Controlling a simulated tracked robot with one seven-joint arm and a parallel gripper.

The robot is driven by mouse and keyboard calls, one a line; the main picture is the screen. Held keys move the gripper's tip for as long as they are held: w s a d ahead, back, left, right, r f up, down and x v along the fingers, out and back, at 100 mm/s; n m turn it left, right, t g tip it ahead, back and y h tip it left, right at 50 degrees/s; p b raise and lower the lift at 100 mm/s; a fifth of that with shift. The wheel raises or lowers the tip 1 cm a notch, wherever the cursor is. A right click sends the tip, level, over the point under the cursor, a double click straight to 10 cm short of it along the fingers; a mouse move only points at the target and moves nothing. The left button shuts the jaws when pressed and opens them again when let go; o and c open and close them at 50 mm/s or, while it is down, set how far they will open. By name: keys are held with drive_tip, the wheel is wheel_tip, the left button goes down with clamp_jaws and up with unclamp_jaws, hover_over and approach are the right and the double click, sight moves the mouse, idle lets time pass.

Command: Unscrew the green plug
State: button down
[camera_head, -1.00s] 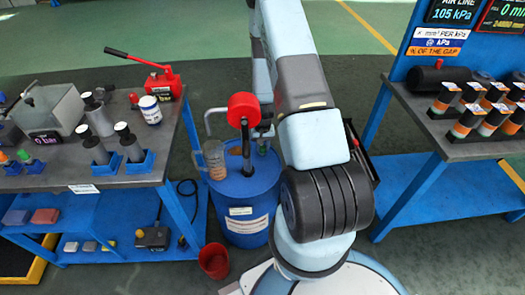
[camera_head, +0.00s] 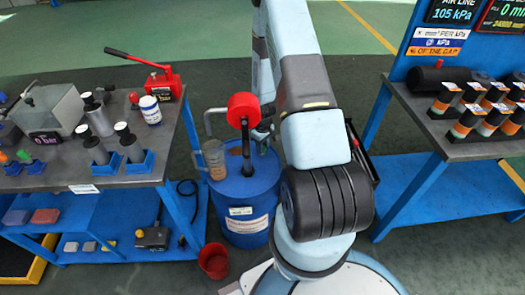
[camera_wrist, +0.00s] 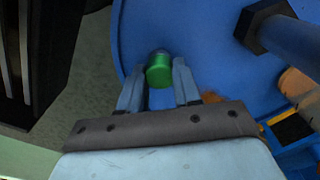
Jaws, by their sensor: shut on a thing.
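The green plug (camera_wrist: 159,70) is at the rim side of the blue drum's lid in the wrist view. The blue drum (camera_head: 262,188) stands on the floor between two benches, and its lid also fills much of the wrist view (camera_wrist: 215,55). My gripper (camera_wrist: 158,76) is over the lid with one finger on each side of the plug, shut on it. The plug looks seated at the lid, though the fingers partly hide its base. In the head view my arm and gripper cover the plug.
A red-headed pump (camera_head: 243,108) stands up from the drum lid close to my gripper. A brownish jug (camera_head: 214,160) is at the lid's left. A red bucket (camera_head: 213,261) is on the floor in front. The left bench (camera_head: 100,180) and right bench (camera_head: 480,150) flank the drum.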

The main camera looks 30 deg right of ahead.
drive_tip(key=shift+n, duration=0.8)
drive_tip(key=n, duration=0.4)
drive_tip(key=shift+n, duration=0.6)
drive_tip(key=n, duration=0.4)
drive_tip(key=shift+n, duration=0.6)
